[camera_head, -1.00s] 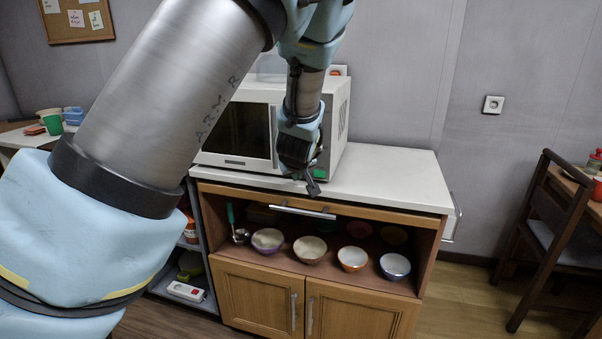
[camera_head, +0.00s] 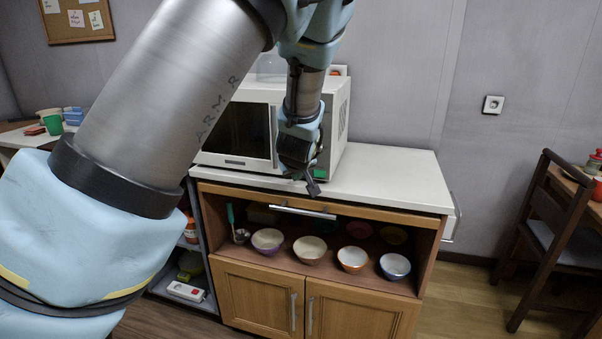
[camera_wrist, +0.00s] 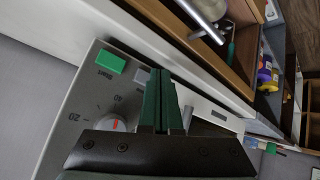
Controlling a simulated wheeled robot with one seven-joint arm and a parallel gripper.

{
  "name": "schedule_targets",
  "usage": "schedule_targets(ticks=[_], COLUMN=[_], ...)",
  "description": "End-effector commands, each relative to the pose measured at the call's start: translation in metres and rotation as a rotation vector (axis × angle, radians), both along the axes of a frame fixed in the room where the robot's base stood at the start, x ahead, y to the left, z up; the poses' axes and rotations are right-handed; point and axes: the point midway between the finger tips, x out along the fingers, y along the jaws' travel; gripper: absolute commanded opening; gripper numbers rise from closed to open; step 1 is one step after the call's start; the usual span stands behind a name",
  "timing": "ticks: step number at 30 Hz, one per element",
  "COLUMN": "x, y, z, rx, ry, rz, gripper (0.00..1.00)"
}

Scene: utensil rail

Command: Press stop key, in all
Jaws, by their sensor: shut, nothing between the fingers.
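The white microwave (camera_head: 343,108) stands on the counter, its door on the left and its control panel on the right, mostly behind my arm. In the wrist view the grey panel (camera_wrist: 88,108) carries a green key (camera_wrist: 110,61) with a small printed label, a grey key (camera_wrist: 141,76) beside it and a dial (camera_wrist: 117,124) with a red mark. The grey key's own label cannot be read. My gripper (camera_wrist: 162,74) is shut and empty, its fingertips right beside the grey key. I cannot tell whether they touch it. In the head view my gripper (camera_head: 314,190) is low in front of the panel.
The white countertop (camera_head: 395,180) is clear to the right of the microwave. Below it, a shelf holds several bowls (camera_head: 310,249) and a green-handled ladle (camera_head: 231,215). A drawer handle (camera_head: 305,211) lies just under my gripper. A chair (camera_head: 545,225) stands at the far right.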

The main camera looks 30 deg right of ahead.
Motion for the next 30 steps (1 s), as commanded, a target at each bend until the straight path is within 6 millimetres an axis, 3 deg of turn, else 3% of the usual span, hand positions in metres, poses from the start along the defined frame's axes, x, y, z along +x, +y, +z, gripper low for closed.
schedule_targets(ticks=[30], x=[0.0084], y=[-0.0076], z=[0.0003], rx=[0.000], ry=[0.000], rz=[0.000], gripper=[0.00])
